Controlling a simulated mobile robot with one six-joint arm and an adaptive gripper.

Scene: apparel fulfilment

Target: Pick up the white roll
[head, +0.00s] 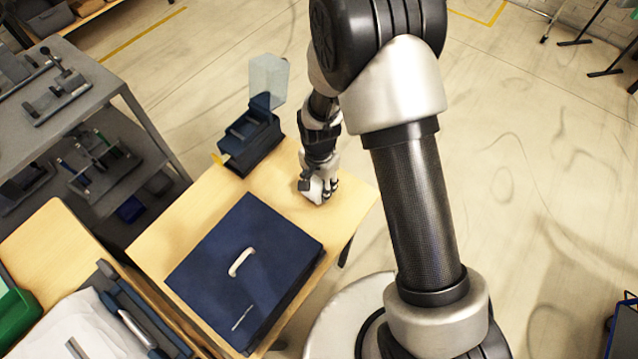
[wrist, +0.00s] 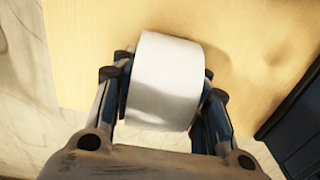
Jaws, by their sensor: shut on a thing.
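The white roll (wrist: 165,82) is between the two fingers of my gripper (wrist: 168,95) in the wrist view, with a finger against each side. In the head view the white roll (head: 316,190) shows as a small white patch at my gripper (head: 320,186), partly hidden by the fingers. It is over the wooden table (head: 290,185), near its far right corner. I cannot tell whether the roll touches the table top. A shadow lies on the wood beside it.
A dark blue box (head: 215,265) with a white handle lies on the table in front. A dark dispenser-like device (head: 250,140) stands at the table's far left edge. A grey shelf unit (head: 130,110) stands at the left. Open floor lies to the right.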

